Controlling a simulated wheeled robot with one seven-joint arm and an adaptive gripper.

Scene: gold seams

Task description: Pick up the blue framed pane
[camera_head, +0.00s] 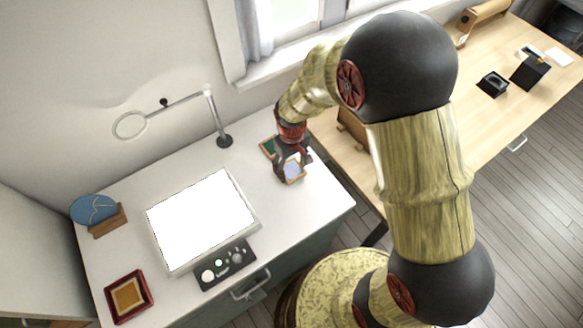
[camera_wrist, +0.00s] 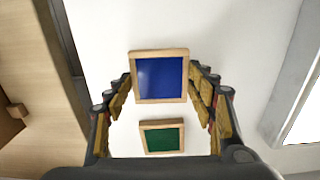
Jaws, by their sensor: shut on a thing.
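The blue framed pane (camera_wrist: 161,77) is a square blue panel in a light wood frame. In the wrist view it sits between the two fingers of my gripper (camera_wrist: 160,95), which is shut on it by its left and right sides. In the head view the pane (camera_head: 293,170) shows pale blue below the gripper (camera_head: 288,158), at the right part of the white table. Whether it is clear of the tabletop is hard to tell.
A green framed pane (camera_wrist: 162,137) lies close by; it also shows partly behind my gripper in the head view (camera_head: 268,147). A bright light panel (camera_head: 202,220), a control box (camera_head: 225,264), a red-framed amber pane (camera_head: 129,297), a blue disc on a stand (camera_head: 93,209) and a magnifier lamp (camera_head: 224,141) share the table.

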